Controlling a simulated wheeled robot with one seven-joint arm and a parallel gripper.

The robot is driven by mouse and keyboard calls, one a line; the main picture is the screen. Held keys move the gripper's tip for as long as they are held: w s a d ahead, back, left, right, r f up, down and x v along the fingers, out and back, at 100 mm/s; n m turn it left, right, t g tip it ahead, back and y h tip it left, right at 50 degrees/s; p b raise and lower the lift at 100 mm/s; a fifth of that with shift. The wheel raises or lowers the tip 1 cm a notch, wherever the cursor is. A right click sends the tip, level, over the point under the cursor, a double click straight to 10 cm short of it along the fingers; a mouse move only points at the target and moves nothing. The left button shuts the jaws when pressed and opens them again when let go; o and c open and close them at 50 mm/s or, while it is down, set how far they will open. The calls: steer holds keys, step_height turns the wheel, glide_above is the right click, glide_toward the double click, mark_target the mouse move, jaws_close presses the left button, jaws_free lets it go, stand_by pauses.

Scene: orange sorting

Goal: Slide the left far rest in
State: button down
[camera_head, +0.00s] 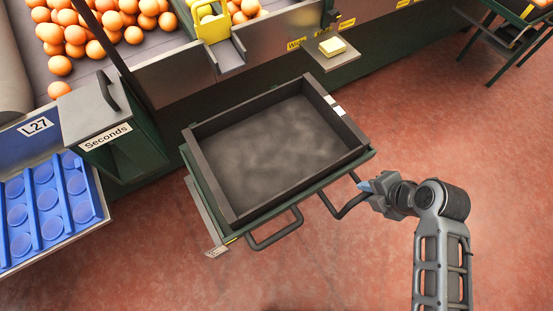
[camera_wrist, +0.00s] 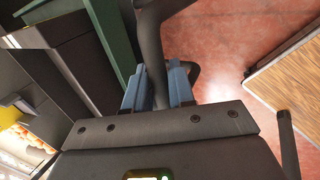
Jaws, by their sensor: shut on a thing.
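The rest is a green sliding frame (camera_head: 192,172), standing out from the dark green bench below the sorting line. A dark, empty-looking wooden crate (camera_head: 216,188) sits on it. Two dark bar handles stick out from its front edge, a left handle (camera_head: 273,241) and a right handle (camera_head: 333,209). My gripper (camera_head: 363,186) is at the right handle, its blue fingertips around the bar. In the wrist view the gripper (camera_wrist: 157,88) is shut on the right handle (camera_wrist: 152,50), which runs between the two fingers.
A "Seconds" bin (camera_head: 120,145) stands left of the rest, and a blue cupped tray (camera_head: 45,205) lies further left. Oranges fill the line above. A small ledge (camera_head: 333,48) holds a yellow block.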

mark_target(347, 159)
steer(key=shift+w+a+b, duration=0.35)
steer(key=shift+w+a, duration=0.7)
steer(key=shift+w, duration=0.35)
steer(key=shift+w+a+b, duration=0.3)
steer(key=shift+w+a, duration=0.7)
steer(key=shift+w, duration=0.45)
steer(key=shift+w+a+b, duration=0.35)
steer(key=shift+w+a, duration=0.7)
steer(key=shift+w, duration=0.35)
steer(key=c, duration=0.7)
jaws_free()
steer(key=shift+r+p, duration=3.2)
steer(key=shift+r, duration=0.35)
steer(key=shift+s+f, duration=0.15)
